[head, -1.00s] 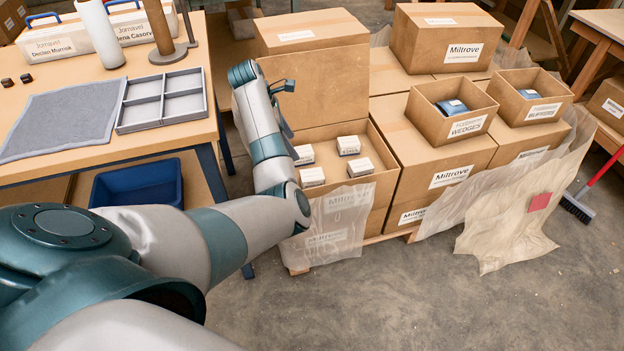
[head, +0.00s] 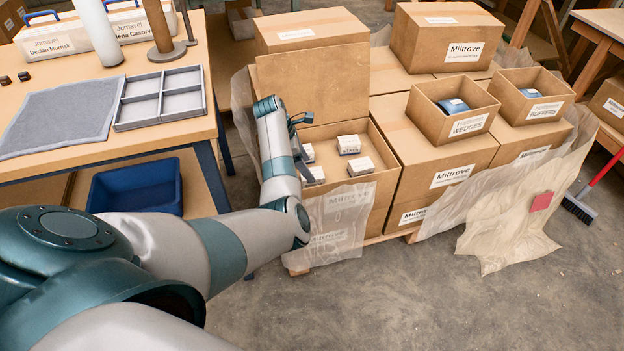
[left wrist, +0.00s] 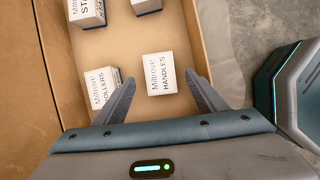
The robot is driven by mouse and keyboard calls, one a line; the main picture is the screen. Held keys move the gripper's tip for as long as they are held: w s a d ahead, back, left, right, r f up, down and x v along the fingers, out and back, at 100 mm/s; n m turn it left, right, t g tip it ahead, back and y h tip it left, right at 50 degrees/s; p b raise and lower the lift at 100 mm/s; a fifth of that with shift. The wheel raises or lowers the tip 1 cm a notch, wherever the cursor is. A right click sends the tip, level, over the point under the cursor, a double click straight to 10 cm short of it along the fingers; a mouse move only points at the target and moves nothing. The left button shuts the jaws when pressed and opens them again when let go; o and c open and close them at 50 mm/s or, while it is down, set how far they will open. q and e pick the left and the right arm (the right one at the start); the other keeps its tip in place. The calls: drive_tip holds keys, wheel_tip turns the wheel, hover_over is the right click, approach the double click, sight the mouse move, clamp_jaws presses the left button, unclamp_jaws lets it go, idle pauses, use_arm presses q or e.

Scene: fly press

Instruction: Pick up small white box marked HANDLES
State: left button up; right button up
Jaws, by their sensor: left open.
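The small white box marked HANDLES (left wrist: 161,76) stands inside an open cardboard carton, its label facing up in the left wrist view. My left gripper (left wrist: 160,80) is open, with its two fingers on either side of this box in that view. No contact shows, and I cannot tell the height gap. In the head view my left arm reaches over the open carton (head: 384,190) and partly covers the small boxes there. My right gripper is not in view.
Two more small white boxes (left wrist: 87,12) stand farther in the carton. The carton wall (left wrist: 190,30) rises close on the right. Larger Miltrove cartons (head: 440,150) stand beside it. A table with a grey divided tray (head: 160,98) is on the left.

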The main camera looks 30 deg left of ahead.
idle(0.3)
use_arm(q)
drive_tip(key=shift+w+d+f, duration=0.1)
drive_tip(key=shift+f, duration=0.2)
drive_tip(key=b+x, duration=0.1)
drive_tip(key=x, duration=0.3)
drive_tip(key=shift+w+d+f, duration=0.1)
drive_tip(key=shift+f, duration=0.1)
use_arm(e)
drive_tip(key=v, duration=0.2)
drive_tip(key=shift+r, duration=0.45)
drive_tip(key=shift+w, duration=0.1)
use_arm(q)
drive_tip(key=c, duration=1.4)
drive_tip(key=shift+o, duration=0.2)
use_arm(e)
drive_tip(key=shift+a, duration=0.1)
use_arm(q)
drive_tip(key=shift+r, duration=0.1)
